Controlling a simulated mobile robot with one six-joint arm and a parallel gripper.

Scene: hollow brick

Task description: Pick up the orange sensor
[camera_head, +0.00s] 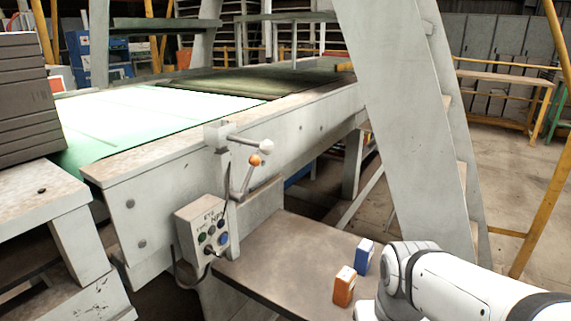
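The orange sensor (343,287) is a small box with a pale top. It stands on the brown table (282,262) at the lower right, near my arm. A similar blue box (363,257) stands just behind it, slightly to the right. My white arm reaches in from the lower right corner, and its joint is close to the right of both boxes. My gripper does not show in this view, so I cannot see what it holds.
A control box (205,231) with several buttons and levers stands at the table's left edge. A white slanted beam (405,120) rises behind the table. A conveyor frame (240,135) runs along the back left. The table's middle is clear.

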